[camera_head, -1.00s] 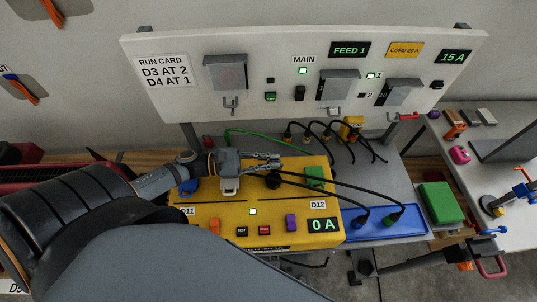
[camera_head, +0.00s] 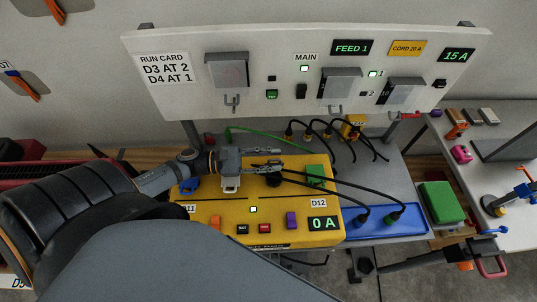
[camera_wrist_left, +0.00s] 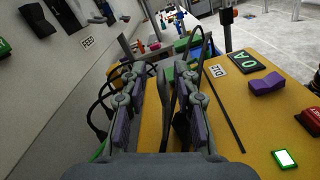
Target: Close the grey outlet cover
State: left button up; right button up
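A yellow box (camera_head: 205,208) holds a row of outlets with coloured covers. A pale grey piece (camera_head: 230,185), which looks like the grey cover, stands below my left gripper's body; I cannot tell how far open it is. A blue cover (camera_head: 187,186) is left of it, a black plug (camera_head: 273,181) right, then a green cover (camera_head: 315,176). My left gripper (camera_head: 280,160) points right above the plug, fingers apart. In the left wrist view my left gripper (camera_wrist_left: 160,78) has a dark upright strip between its fingers; cable or lid edge is unclear. My right gripper is out of view.
Two black cables run from the box toward a blue tray (camera_head: 433,237). The white panel (camera_head: 285,110) behind carries several grey flaps and switches. More cables hang below it. A green block (camera_head: 440,202) lies to the right.

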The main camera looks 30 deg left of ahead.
pick_arm(q)
jog(key=v, duration=0.7)
jog(key=shift+a, duration=0.2)
